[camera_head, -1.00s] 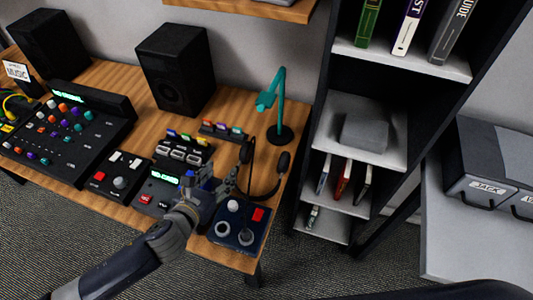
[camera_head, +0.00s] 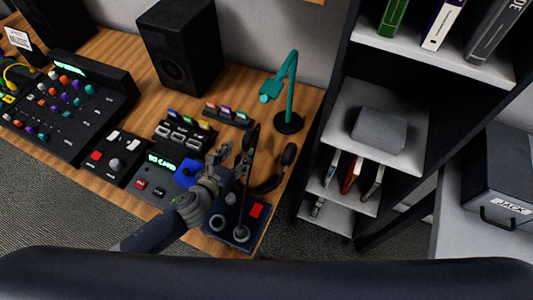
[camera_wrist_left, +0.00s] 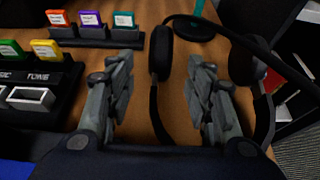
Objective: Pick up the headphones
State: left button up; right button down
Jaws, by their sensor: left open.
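The black headphones (camera_head: 268,184) lie near the right end of the wooden desk, in front of the teal lamp. Part of them is hidden behind my left gripper (camera_head: 231,158) in the head view. In the left wrist view my left gripper (camera_wrist_left: 160,66) is open, with one ear cup (camera_wrist_left: 160,48) in the picture between its fingertips. The other ear cup (camera_wrist_left: 243,64) is right of the right finger, and the band curves across the top. I cannot tell whether the fingers touch the headphones. My right gripper is not in view.
A teal lamp (camera_head: 287,95) stands behind the headphones. A joystick box (camera_head: 241,222) is in front, at the desk edge. Cartridge racks (camera_head: 228,115) and a mixer (camera_head: 70,105) lie left. A speaker (camera_head: 180,47) stands behind; a shelf (camera_head: 345,222) is right.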

aim_at(244, 147)
pick_arm(q)
jog(key=shift+w+d+f, duration=0.1)
jog(key=shift+w, duration=0.15)
jog(key=shift+w+d+f, duration=0.15)
jog(key=shift+w+d, duration=0.05)
jog(key=shift+w, duration=0.35)
jog(key=x, duration=0.3)
jog(key=shift+w+d+f, duration=0.15)
jog(key=shift+w+f, duration=0.05)
jog(key=shift+w+d+f, duration=0.15)
jog(key=shift+w, duration=0.3)
jog(key=shift+c, duration=0.3)
grip_shut()
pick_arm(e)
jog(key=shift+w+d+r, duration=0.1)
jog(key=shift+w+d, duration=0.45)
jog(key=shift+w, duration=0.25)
